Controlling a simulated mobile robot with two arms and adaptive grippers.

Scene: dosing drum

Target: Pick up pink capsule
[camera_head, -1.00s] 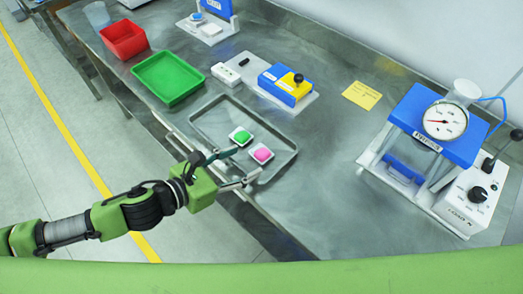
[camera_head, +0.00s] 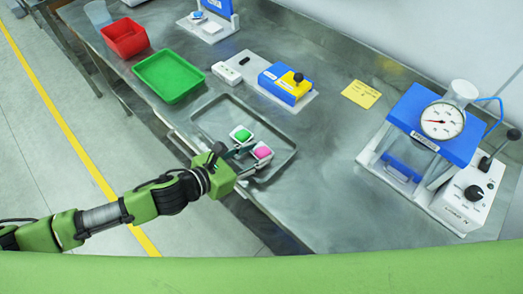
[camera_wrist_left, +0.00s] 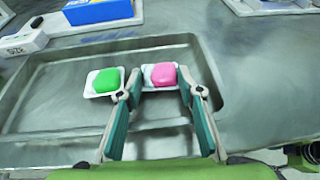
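The pink capsule (camera_head: 262,152) sits on a small white holder in the metal tray (camera_head: 284,166), to the right of a green capsule (camera_head: 241,134) on a similar white holder. My left gripper (camera_head: 247,161) is open and reaches over the tray's near edge. In the left wrist view, its two fingers (camera_wrist_left: 160,95) are spread. The pink capsule (camera_wrist_left: 164,74) lies just beyond and between the fingertips. The green capsule (camera_wrist_left: 105,80) lies outside the left finger. The fingers look empty. My right gripper is not in view.
A green tray (camera_head: 169,97) and a red bin (camera_head: 124,53) stand to the left on the metal table. A blue and yellow device (camera_head: 286,85) stands behind the tray, and a blue press with a gauge (camera_head: 443,120) stands at right. The tray has a raised rim.

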